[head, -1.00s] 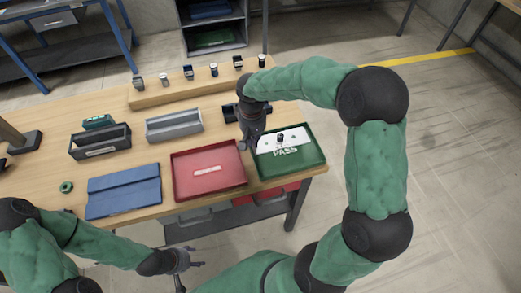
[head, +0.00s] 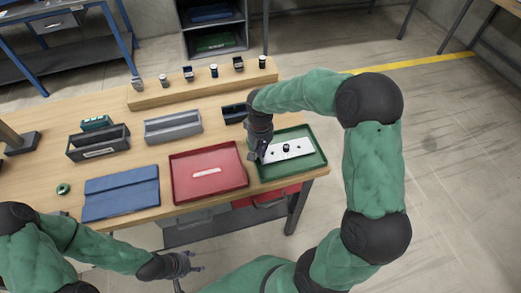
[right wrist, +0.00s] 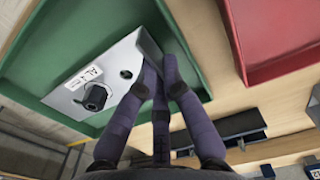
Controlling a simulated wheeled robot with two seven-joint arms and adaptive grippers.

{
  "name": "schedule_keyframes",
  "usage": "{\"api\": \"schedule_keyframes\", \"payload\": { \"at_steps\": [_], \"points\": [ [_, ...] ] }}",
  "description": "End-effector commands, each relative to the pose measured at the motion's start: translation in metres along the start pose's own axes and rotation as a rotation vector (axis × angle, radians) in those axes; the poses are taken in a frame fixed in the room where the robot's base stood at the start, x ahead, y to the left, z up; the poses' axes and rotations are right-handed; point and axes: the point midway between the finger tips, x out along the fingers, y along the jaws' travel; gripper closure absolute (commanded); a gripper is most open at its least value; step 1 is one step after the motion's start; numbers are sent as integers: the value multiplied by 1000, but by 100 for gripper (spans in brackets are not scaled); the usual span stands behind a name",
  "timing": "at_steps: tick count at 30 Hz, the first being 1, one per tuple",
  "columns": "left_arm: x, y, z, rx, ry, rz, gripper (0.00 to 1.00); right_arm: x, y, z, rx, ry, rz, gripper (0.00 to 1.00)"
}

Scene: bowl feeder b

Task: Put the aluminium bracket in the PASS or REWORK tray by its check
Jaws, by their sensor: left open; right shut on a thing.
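The aluminium bracket (head: 292,149) is a pale plate with a dark round knob. It also shows in the right wrist view (right wrist: 118,78), with a hole, a small "AL" label and an upturned end. My right gripper (head: 260,154) is shut on that end, and its fingers (right wrist: 160,75) show in the wrist view. The bracket is in or just above the green PASS tray (head: 318,163); I cannot tell whether it touches the floor. The red tray (head: 232,184), with a white label, lies left of it. My left gripper (head: 190,265) is open and empty in front of the table.
A blue mat (head: 122,191) lies left of the red tray. Grey (head: 173,126) and black (head: 98,143) bins stand behind. Several small items stand on a wooden riser (head: 205,84) at the back. A green ring (head: 63,189) lies at left.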

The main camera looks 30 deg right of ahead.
Motion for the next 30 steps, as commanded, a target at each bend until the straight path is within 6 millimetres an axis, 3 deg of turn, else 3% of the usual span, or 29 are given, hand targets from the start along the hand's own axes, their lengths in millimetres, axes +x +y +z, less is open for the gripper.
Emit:
{"api": "schedule_keyframes", "payload": {
  "at_steps": [13, 15, 25, 30],
  "points": [
    [6, -2, 0, 0, 0, 0, 44, 11, 0, 0, 0, -2, 0, 100],
    [6, -2, 0, 0, 0, 0, 44, 12, 0, 1, 0, -4, 0, 82],
    [6, -2, 0, 0, 0, 0, 44, 10, 0, 0, 0, -1, 0, 82],
    [-3, 1, 0, 0, 0, 0, 44, -3, 0, 0, 0, 0, 0, 82]
  ]
}}
